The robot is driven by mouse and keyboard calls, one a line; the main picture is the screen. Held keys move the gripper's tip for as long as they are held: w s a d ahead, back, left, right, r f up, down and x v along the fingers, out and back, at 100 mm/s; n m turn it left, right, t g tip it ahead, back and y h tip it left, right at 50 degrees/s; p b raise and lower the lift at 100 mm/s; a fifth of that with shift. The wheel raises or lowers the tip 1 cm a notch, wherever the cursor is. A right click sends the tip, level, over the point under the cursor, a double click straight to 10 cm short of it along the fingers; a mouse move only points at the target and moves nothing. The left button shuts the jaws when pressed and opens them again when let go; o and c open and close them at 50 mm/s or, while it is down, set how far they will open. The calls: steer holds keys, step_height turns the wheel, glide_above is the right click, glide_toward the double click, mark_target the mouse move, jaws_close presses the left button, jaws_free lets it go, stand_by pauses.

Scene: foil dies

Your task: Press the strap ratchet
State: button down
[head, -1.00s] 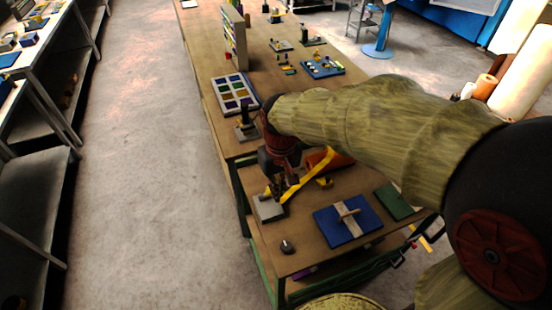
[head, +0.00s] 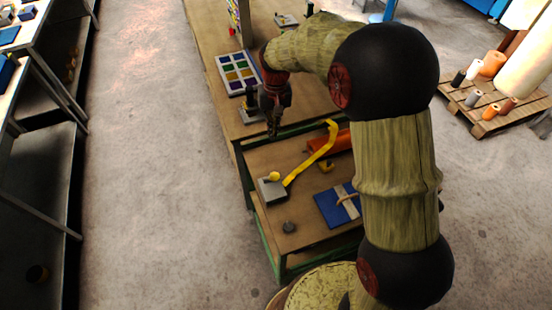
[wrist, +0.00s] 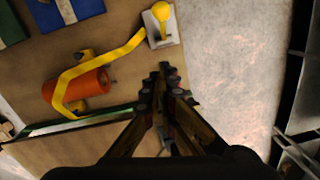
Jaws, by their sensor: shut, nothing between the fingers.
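The strap ratchet is a grey block (head: 268,192) with a round yellow knob (head: 274,176), near the left edge of the near bench. In the wrist view the ratchet's knob (wrist: 161,11) is at the top. A yellow strap (head: 311,163) runs from the block over an orange cylinder (head: 318,144); the strap (wrist: 97,66) and the cylinder (wrist: 83,90) also show in the wrist view. My gripper (head: 273,132) is shut and empty, beyond the ratchet and apart from it. Its closed fingertips (wrist: 164,72) point toward the block in the wrist view.
A blue board with a pale strip (head: 328,206) lies right of the ratchet, and a small dark puck (head: 288,227) lies in front. A tray of coloured squares (head: 239,73) and a dark upright fixture (head: 251,107) stand on the far bench. Floor is clear on the left.

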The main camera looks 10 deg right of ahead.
mark_target(272, 178)
steer(key=s+f, duration=0.4)
steer(key=f, duration=0.6)
steer(key=shift+s+a+f, duration=0.15)
steer(key=shift+a+f, duration=0.05)
steer(key=shift+f, duration=0.2)
steer(key=shift+f, duration=0.1)
